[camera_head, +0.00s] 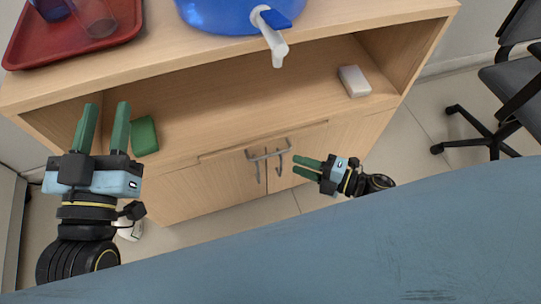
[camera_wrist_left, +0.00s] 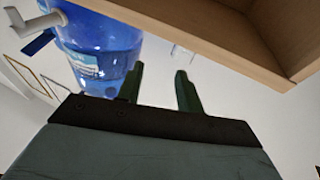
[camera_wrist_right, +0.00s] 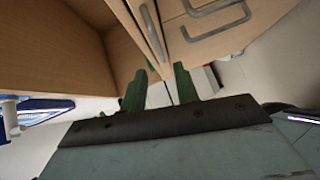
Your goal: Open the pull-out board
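The pull-out board (camera_head: 226,152) shows as a thin wooden front strip under the open shelf, apparently flush with the cabinet. Its grey bar handle (camera_head: 267,154) is at the middle of the strip. In the right wrist view the handle (camera_wrist_right: 152,32) lies above and between the fingers. My right gripper (camera_head: 296,166) is open and empty, just right of and below the handle, with no visible contact. My left gripper (camera_head: 107,104) is open and empty, at the cabinet's left front, away from the handle. The left wrist view shows its spread fingers (camera_wrist_left: 158,78) with nothing between them.
Two door handles (camera_head: 281,160) hang just below the board. The open shelf holds a green block (camera_head: 144,136) and a white block (camera_head: 354,81). A red tray (camera_head: 75,42) and a blue water container (camera_head: 230,15) stand on the countertop. An office chair (camera_head: 507,90) is at right.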

